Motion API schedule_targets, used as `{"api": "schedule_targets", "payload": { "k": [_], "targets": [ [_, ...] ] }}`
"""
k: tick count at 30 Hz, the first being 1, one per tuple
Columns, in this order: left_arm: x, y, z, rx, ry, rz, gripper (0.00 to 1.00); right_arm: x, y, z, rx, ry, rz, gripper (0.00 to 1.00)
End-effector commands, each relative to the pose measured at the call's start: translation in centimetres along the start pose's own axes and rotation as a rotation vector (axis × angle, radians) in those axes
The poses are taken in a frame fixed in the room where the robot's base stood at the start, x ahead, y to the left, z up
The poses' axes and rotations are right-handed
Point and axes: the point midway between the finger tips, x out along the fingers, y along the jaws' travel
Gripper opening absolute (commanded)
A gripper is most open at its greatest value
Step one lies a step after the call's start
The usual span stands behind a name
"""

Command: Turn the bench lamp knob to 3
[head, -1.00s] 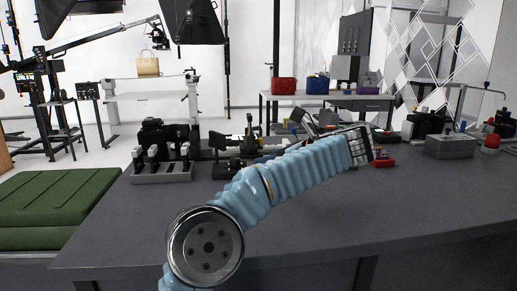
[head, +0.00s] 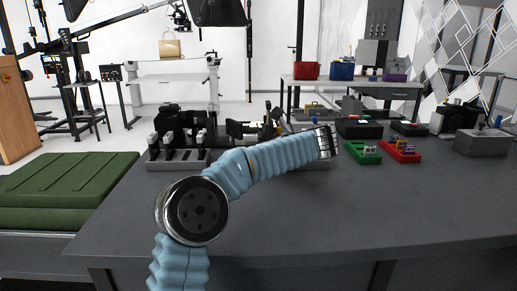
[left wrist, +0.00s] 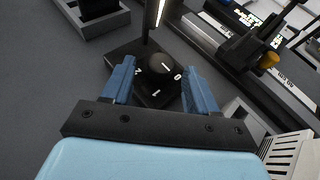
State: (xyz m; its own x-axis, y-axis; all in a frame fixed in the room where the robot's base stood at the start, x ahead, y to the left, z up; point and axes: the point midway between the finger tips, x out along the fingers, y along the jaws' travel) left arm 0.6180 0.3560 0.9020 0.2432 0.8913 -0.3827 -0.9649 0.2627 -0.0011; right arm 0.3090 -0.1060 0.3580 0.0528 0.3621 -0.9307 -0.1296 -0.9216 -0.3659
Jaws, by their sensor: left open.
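The bench lamp's black knob (left wrist: 160,68) shows in the left wrist view on a dark square base (left wrist: 140,52). White figures that look like 0, 1 and 2 stand around the knob; no 3 can be made out. A short pale mark is on the knob's top. The lamp's post, with a lit strip (left wrist: 156,14), rises beside it. My left gripper (left wrist: 157,70) is open, its blue fingers on either side of the knob; I cannot tell whether they touch it. In the head view my left gripper (head: 326,142) is over the workbench, and the knob cannot be made out.
The grey workbench (head: 300,225) is clear in front. A green tray (head: 364,153) and a red tray (head: 401,151) lie right of my gripper, with a grey box (head: 482,143) farther right. Dark equipment (head: 180,138) stands at the left back.

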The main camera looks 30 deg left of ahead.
Motion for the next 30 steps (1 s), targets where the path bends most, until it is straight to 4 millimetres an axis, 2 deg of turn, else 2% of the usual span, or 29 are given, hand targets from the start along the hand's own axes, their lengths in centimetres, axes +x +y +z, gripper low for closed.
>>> {"api": "schedule_targets", "payload": {
  "k": [11, 21, 30],
  "targets": [
    [0.6, 0.0, 0.0, 0.000, 0.000, -0.001, 0.57, -0.1, 0.0, 0.0, 0.000, 0.000, 0.000, 0.43],
    [0.6, 0.0, 0.0, 0.000, 0.000, 0.000, 0.05, -0.1, 0.0, 0.0, 0.000, 0.000, 0.000, 0.43],
    [0.7, 0.1, -0.3, 0.012, 0.000, -0.030, 0.03, 1.0, 0.4, 0.0, 0.001, 0.001, 0.001, 0.43]
  ]
}}
